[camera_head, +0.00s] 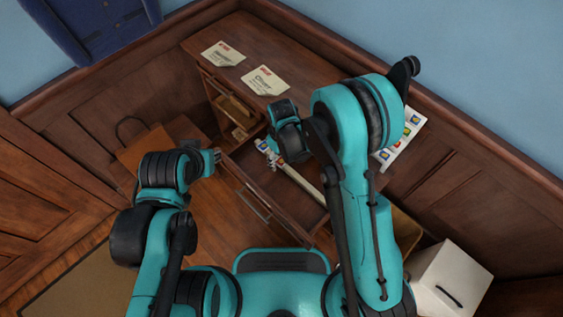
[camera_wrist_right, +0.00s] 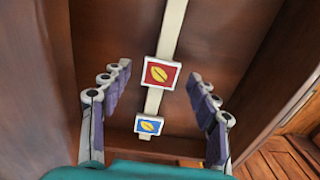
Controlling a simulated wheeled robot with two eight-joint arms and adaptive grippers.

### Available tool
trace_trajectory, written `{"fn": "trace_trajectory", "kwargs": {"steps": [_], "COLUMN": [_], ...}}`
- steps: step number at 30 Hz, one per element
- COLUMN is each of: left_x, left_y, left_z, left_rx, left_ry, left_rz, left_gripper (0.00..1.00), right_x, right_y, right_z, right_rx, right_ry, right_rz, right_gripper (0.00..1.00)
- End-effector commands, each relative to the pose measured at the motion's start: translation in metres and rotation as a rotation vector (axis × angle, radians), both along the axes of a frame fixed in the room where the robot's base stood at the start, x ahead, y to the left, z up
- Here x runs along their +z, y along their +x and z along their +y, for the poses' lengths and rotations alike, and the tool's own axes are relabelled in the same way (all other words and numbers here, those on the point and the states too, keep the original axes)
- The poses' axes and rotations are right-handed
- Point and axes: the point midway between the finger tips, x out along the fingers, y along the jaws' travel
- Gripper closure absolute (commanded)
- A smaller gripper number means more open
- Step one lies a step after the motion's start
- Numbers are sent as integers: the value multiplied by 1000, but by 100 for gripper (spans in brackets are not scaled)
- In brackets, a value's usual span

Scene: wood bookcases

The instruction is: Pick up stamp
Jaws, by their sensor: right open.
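In the right wrist view a red stamp (camera_wrist_right: 160,74) with a yellow leaf-like mark and a white border lies on a narrow white strip (camera_wrist_right: 172,25). A blue stamp (camera_wrist_right: 149,126) with a similar mark lies closer to the camera, near the strip's end. Both are inside the open wooden drawer (camera_head: 292,217). My right gripper (camera_wrist_right: 161,76) is open, its fingers on either side of the red stamp, with nothing held. In the head view its arm hides part of the drawer. My left gripper (camera_head: 214,160) is left of the drawer; its jaw opening is unclear.
The wooden cabinet top holds two papers (camera_head: 222,54) (camera_head: 265,81). A smaller drawer (camera_head: 235,109) stands open below them. A white sheet with several coloured stamps (camera_head: 402,141) lies right of my right arm. A white slotted box (camera_head: 449,280) stands at lower right. Drawer walls bound my right gripper.

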Motion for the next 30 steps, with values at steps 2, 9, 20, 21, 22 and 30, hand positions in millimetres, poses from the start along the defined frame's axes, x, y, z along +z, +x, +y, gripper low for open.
{"fn": "trace_trajectory", "kwargs": {"steps": [2, 9, 20, 21, 22, 30], "left_x": [1, 0, -6, -6, -7, -7], "left_y": [0, 0, 0, 0, 0, 0], "left_z": [0, 0, 0, 0, 0, 0], "left_rx": [0, 0, 0, 0, 0, 0], "left_ry": [0, 0, 0, 0, 0, 0], "left_rz": [0, 0, 0, 0, 0, 0], "left_gripper": [82, 82, 82, 82, 82, 82], "right_x": [1, 0, -3, -4, -4, -4], "right_y": [0, 0, 0, 0, 0, 0], "right_z": [0, 0, 0, 0, 0, 0], "right_rx": [0, 0, 0, 0, 0, 0], "right_ry": [0, 0, 0, 0, 0, 0], "right_rz": [0, 0, 0, 0, 0, 0], "right_gripper": [40, 40, 40, 40, 40, 40]}}
